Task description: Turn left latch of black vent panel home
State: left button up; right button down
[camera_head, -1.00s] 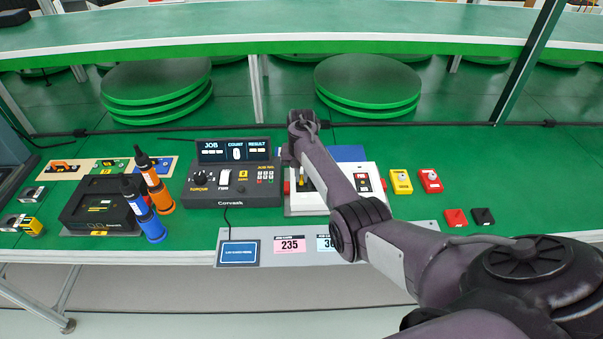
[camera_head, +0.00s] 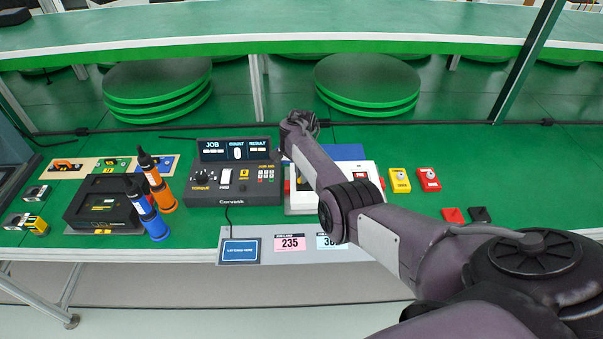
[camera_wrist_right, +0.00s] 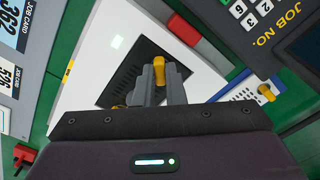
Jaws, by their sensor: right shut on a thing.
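The black vent panel (camera_wrist_right: 127,72) is a slotted dark plate set in a white housing (camera_wrist_right: 100,45) in the right wrist view. My right gripper (camera_wrist_right: 160,68) is over the panel, its two grey fingers shut on a yellow latch (camera_wrist_right: 159,64). In the head view the white housing (camera_head: 366,172) is partly covered by my right arm. My right wrist (camera_head: 300,125) is above it, and the fingertips are hidden there. My left gripper is not in view.
A dark control box (camera_head: 237,185) stands close to the housing's left. Job cards (camera_head: 290,243) lie in front. Yellow (camera_head: 399,180) and red (camera_head: 428,179) boxes stand right. Screwdriver-like tools (camera_head: 157,185) and a black case (camera_head: 100,208) are left. Green bench is clear far right.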

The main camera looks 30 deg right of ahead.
jog(key=shift+m, duration=0.3)
jog(key=c, duration=1.5)
grip_release()
jog(key=shift+r, duration=0.1)
notch_tip(320, 180, up, 8)
jog(key=shift+f+p, duration=0.2)
jog(key=shift+p, duration=0.35)
